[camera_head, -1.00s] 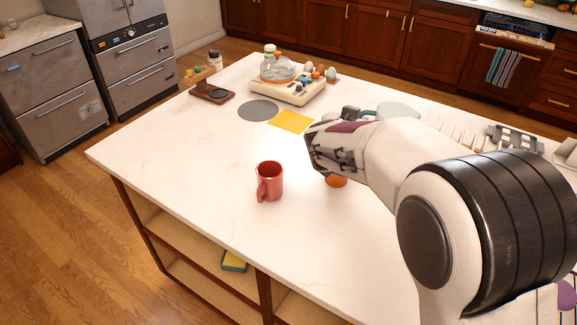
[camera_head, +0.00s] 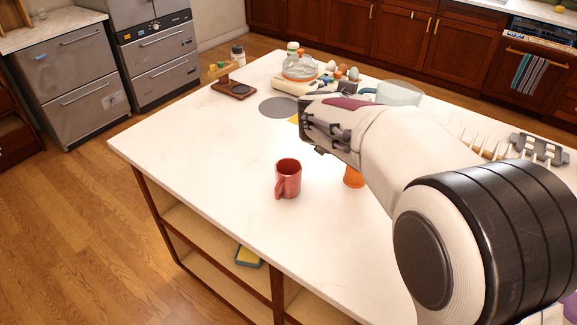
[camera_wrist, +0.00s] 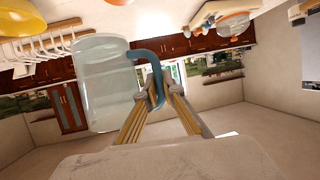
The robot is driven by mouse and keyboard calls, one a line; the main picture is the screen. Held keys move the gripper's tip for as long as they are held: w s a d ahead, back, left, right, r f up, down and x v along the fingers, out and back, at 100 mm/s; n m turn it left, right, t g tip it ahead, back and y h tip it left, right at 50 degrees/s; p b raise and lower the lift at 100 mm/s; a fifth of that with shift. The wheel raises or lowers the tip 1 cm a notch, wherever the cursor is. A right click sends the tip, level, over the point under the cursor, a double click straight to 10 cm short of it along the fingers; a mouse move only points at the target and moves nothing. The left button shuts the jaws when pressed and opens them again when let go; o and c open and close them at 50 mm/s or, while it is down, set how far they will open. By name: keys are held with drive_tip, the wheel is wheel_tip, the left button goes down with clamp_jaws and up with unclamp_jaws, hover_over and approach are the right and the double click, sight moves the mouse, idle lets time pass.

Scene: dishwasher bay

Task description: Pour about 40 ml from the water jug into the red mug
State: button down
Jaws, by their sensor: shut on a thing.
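The red mug (camera_head: 288,179) stands upright on the white counter, in front of my arm in the head view, with its handle towards the camera. The water jug (camera_head: 398,93) is clear with a blue handle and shows partly behind my arm. In the wrist view the jug (camera_wrist: 98,85) fills the left side, and its blue handle (camera_wrist: 150,58) runs down between the fingers. My gripper (camera_wrist: 157,97) is shut on that handle. The jug is behind and right of the mug in the picture. The water level is not clear.
An orange object (camera_head: 353,177) stands right of the mug, close under my arm. A rack (camera_head: 538,148) is at right. The counter left of the mug is clear.

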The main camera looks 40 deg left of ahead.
drive_tip(key=s+a+n+g+y, duration=0.1)
drive_tip(key=s+a+n+y, duration=0.2)
drive_tip(key=s+a, duration=2.35)
drive_tip(key=f, duration=1.4)
drive_tip(key=shift+w+f, duration=0.35)
drive_tip(key=shift+d+r+m, duration=0.1)
drive_tip(key=shift+r+m, duration=0.05)
drive_tip(key=shift+m, duration=0.15)
